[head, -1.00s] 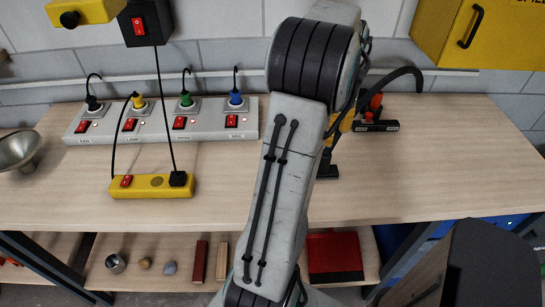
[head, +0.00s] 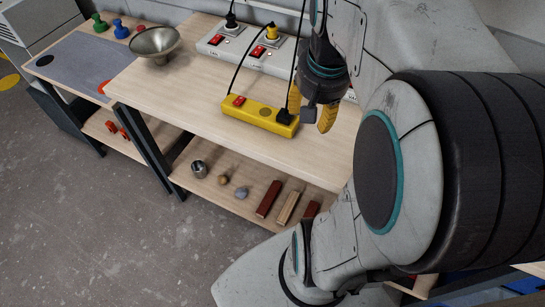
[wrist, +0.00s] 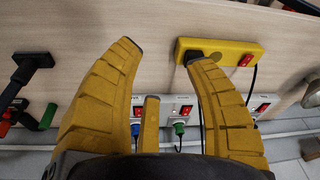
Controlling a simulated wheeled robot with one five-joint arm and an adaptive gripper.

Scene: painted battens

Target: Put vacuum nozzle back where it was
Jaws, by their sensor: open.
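My gripper (head: 311,112) is open, with its yellow fingers spread beside the right end of the yellow power strip. In the wrist view the gripper (wrist: 163,54) has nothing between its fingers. A black T-shaped tool (wrist: 22,77) lies on the bench at the left of the wrist view, clear of the fingers. It looks like the vacuum nozzle, but its far end is cut off by the frame. In the head view my arm hides that part of the bench, and no nozzle shows.
The yellow power strip (head: 260,117) with a black plug and cables lies near the gripper. A grey socket strip (head: 245,50) stands behind it. A metal bowl (head: 155,42) is at the left. Several small items lie on the lower shelf (head: 235,205). Bare bench top (head: 190,90) shows left of the strip.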

